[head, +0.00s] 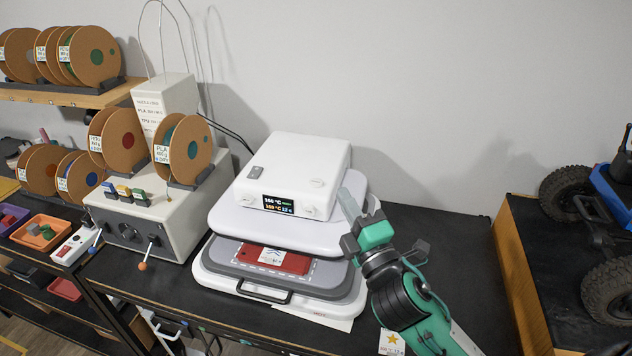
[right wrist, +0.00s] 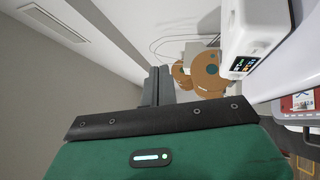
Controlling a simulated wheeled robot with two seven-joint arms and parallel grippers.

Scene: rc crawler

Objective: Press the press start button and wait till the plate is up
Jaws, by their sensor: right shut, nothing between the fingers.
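The white heat press (head: 292,170) stands on the dark bench in the middle of the head view. Its control box has a lit display (head: 278,204), a grey switch on top and small pale buttons; which one is the start button I cannot tell. The upper plate (head: 250,222) sits above the lower plate (head: 335,282) with a visible gap. A red flat piece (head: 274,260) lies on the lower plate. My right gripper (head: 347,194) is shut and empty, just right of the control box; contact is not visible. Its fingers also show in the right wrist view (right wrist: 158,72).
A filament machine (head: 175,215) with several spools and levers stands left of the press. Coloured bins (head: 40,232) and a spool shelf (head: 60,98) are at far left. A blue crawler (head: 610,200) sits on a wooden stand at right. The bench right of my arm is clear.

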